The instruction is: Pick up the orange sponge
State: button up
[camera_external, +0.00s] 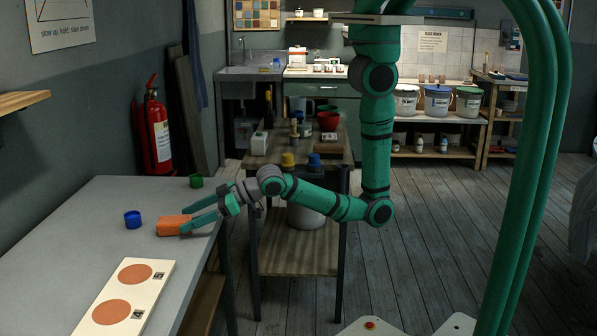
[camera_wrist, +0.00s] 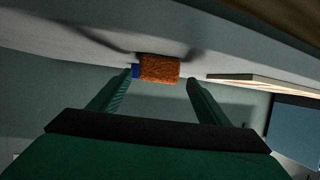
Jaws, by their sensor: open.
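The orange sponge (camera_external: 172,225) is a small block lying on the grey table. It also shows in the wrist view (camera_wrist: 159,69), just beyond the fingertips and between their lines. My gripper (camera_external: 189,218) is open, with its two green fingers reaching left towards the sponge at its right end. In the wrist view my gripper (camera_wrist: 158,82) has nothing between its fingers. From the outside view I cannot tell whether a finger touches the sponge.
A pale board with two orange discs (camera_external: 122,300) lies in front. The grey table (camera_external: 60,262) is otherwise mostly clear. A wooden bench (camera_external: 270,150) stands to the right.

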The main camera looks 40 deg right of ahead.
aim_at(181, 219)
jog(key=shift+w+r+x, duration=0.1)
jog(key=shift+r+x, duration=0.1)
jog(key=shift+x, duration=1.15)
jog(key=shift+w+r+x, duration=0.1)
jog(key=shift+r+x, duration=0.1)
jog(key=shift+x, duration=1.15)
jog(key=c, duration=1.1)
